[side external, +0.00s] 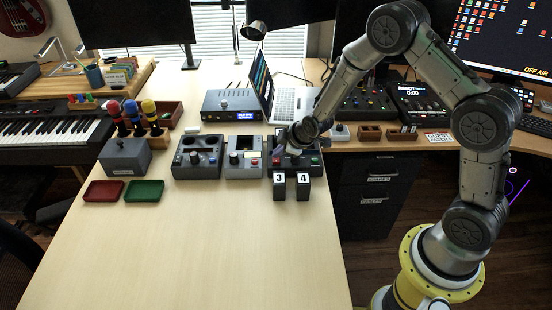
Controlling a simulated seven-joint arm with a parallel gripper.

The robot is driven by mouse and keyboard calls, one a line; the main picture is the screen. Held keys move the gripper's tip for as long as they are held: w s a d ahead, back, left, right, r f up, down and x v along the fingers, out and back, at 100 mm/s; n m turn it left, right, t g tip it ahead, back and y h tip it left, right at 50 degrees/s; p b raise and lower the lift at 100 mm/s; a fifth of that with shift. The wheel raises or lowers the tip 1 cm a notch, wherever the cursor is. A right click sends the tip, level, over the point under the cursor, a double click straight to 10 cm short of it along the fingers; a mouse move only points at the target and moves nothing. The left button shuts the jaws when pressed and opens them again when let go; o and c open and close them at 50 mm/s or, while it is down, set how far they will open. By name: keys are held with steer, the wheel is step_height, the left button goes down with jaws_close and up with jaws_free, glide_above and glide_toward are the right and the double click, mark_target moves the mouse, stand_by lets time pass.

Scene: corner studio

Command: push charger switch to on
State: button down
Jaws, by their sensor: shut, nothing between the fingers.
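My gripper (284,158) is at the lower end of my arm, over the right-hand dark device (314,170). It is shut and empty, as far as its small outline shows. This device has a red button and a green button on its face, and my gripper and wrist hide part of its top. A light grey device (236,172) with a dark window and knobs stands to its left. Another dark device (197,172) with round recesses stands further left. I cannot read which one is the charger, and no switch position can be made out.
Two black blocks marked 3 (279,190) and 4 (303,190) stand just in front of the right-hand device. A laptop (290,104) and a blue-display box (228,106) are behind. Red (103,191) and green (144,191) trays lie left. The front table is clear.

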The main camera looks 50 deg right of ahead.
steer(key=shift+f, duration=0.15)
steer(key=shift+f, duration=0.25)
steer(key=shift+f, duration=0.3)
stand_by(0.5)
steer(key=shift+r, duration=0.1)
steer(key=shift+r, duration=0.65)
steer(key=shift+r, duration=0.15)
steer(key=shift+r, duration=2.85)
